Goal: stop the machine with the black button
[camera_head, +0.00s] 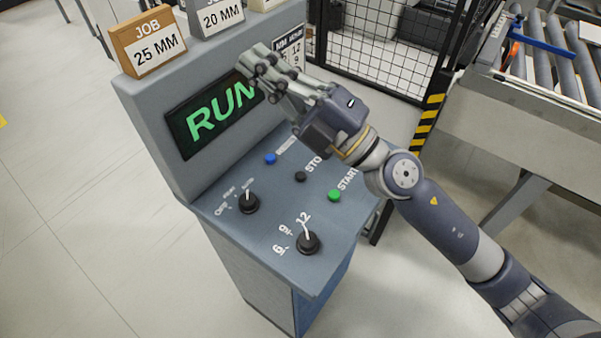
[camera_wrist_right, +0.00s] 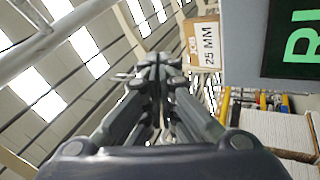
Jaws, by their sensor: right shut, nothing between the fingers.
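The black stop button (camera_head: 300,176) sits on the sloped top of the grey control console (camera_head: 225,225), beside the partly covered label "STO". The green start button (camera_head: 334,195) is to its lower right and a blue button (camera_head: 270,158) to its upper left. The console's screen (camera_head: 205,118) reads "RUN" in green; its right end is hidden behind my right gripper. My right gripper (camera_head: 255,62) is shut and empty, in front of the screen's upper right, above and beyond the buttons. In the right wrist view its closed fingers (camera_wrist_right: 160,75) point upward past the console. My left gripper is not in view.
Two black selector knobs, one at left (camera_head: 249,203) and one near the front (camera_head: 308,243), stand up from the panel. Job blocks, including the orange "25 MM" block (camera_head: 147,42), sit on the console top. A mesh fence (camera_head: 385,50) and roller conveyor (camera_head: 565,60) stand behind.

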